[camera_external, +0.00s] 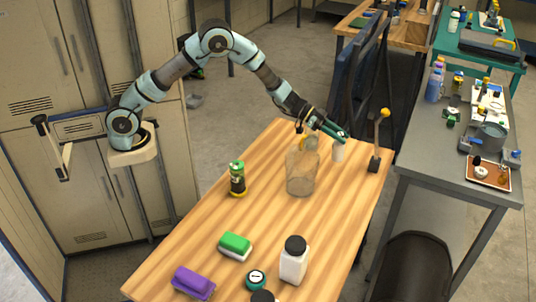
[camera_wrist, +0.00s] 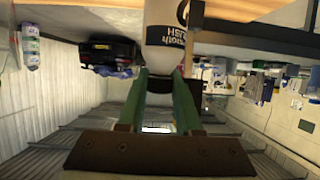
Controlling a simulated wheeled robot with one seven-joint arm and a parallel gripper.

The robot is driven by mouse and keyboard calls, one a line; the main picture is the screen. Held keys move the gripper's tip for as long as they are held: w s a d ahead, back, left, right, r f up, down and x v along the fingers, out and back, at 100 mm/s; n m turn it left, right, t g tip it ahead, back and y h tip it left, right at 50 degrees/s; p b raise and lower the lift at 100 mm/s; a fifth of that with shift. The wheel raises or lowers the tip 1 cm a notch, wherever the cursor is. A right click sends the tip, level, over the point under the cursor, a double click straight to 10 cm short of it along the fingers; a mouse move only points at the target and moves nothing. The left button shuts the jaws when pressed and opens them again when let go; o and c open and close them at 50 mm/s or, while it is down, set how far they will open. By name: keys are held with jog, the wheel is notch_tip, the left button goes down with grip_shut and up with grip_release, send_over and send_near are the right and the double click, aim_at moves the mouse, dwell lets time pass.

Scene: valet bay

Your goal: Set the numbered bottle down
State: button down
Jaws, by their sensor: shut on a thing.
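My gripper (camera_external: 340,135) is over the far right part of the wooden table, its fingers shut on a small white bottle (camera_external: 338,152). The bottle hangs below the fingers, roughly upright. In the wrist view the green fingers (camera_wrist: 168,98) close on the narrow end of this white bottle (camera_wrist: 163,32).
A clear jar (camera_external: 302,175) stands just left of the held bottle, and a yellow-knobbed lever (camera_external: 378,145) stands to its right. A green-topped jar (camera_external: 237,178), a black-capped white bottle (camera_external: 293,262) and green and purple brushes (camera_external: 235,243) (camera_external: 193,282) are nearer. The middle is clear.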

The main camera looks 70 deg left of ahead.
aim_at(339, 145)
jog(key=shift+f, duration=2.15)
jog(key=shift+f, duration=0.15)
jog(key=c, duration=0.6)
grip_release()
